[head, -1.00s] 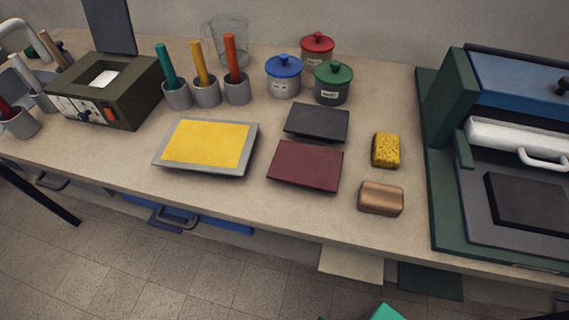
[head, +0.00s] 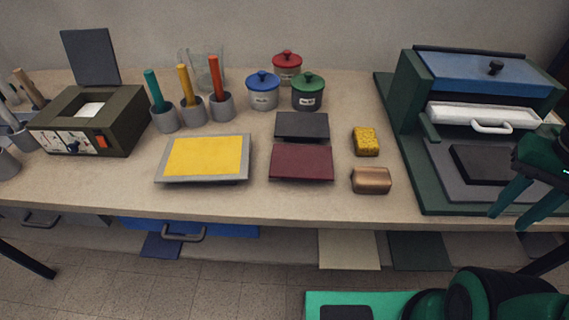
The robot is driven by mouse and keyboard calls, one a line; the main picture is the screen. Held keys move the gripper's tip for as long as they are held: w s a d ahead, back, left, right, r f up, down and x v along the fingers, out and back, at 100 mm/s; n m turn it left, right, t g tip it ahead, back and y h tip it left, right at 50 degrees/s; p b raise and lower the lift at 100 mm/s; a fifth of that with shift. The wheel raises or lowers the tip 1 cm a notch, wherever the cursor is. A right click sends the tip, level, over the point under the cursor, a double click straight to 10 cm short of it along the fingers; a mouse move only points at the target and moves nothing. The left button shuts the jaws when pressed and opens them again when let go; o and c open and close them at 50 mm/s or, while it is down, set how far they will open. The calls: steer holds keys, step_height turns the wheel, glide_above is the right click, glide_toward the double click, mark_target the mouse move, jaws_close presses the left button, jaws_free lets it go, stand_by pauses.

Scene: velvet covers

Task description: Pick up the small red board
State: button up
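The small red board (head: 301,163) is a dark red, flat rectangle lying on the bench top near its front edge. A black board (head: 302,126) lies just behind it. My gripper (head: 512,207) is at the right edge of the head view, in front of the green press and well to the right of the red board. Its teal fingers point down and left with a gap between them, and nothing shows between them. Part of the gripper is cut off by the picture's edge.
A yellow screen in a grey frame (head: 207,158) lies left of the red board. A yellow sponge (head: 366,141) and a copper-brown block (head: 371,180) lie to its right. Lidded pots (head: 263,94) stand behind. The green press (head: 412,150) fills the bench's right end.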

steer(key=shift+a, duration=0.2)
steer(key=o, duration=0.7)
steer(key=shift+s+a+r, duration=0.1)
steer(key=shift+s+r, duration=0.1)
steer(key=shift+r, duration=0.1)
steer(key=o, duration=1.1)
steer(key=w+a+r+n, duration=0.1)
steer(key=w+a+n, duration=0.1)
steer(key=w, duration=0.1)
steer(key=w+a+n, duration=0.2)
steer(key=w+a, duration=0.1)
steer(key=w+a+r+n, duration=0.1)
steer(key=w+a+n, duration=0.1)
steer(key=w+n, duration=0.1)
steer(key=shift+w+a+r, duration=0.15)
steer(key=shift+r, duration=0.15)
steer(key=shift+c, duration=0.2)
steer(key=n+y, duration=0.2)
steer(key=n, duration=1.5)
glide_above(302, 160)
steer(key=shift+d+f, duration=0.25)
steer(key=shift+f, duration=0.4)
steer(key=shift+d+f, duration=0.2)
steer(key=shift+f, duration=0.4)
steer(key=shift+h, duration=0.3)
steer(key=shift+a+f, duration=0.2)
steer(key=shift+f, duration=2.75)
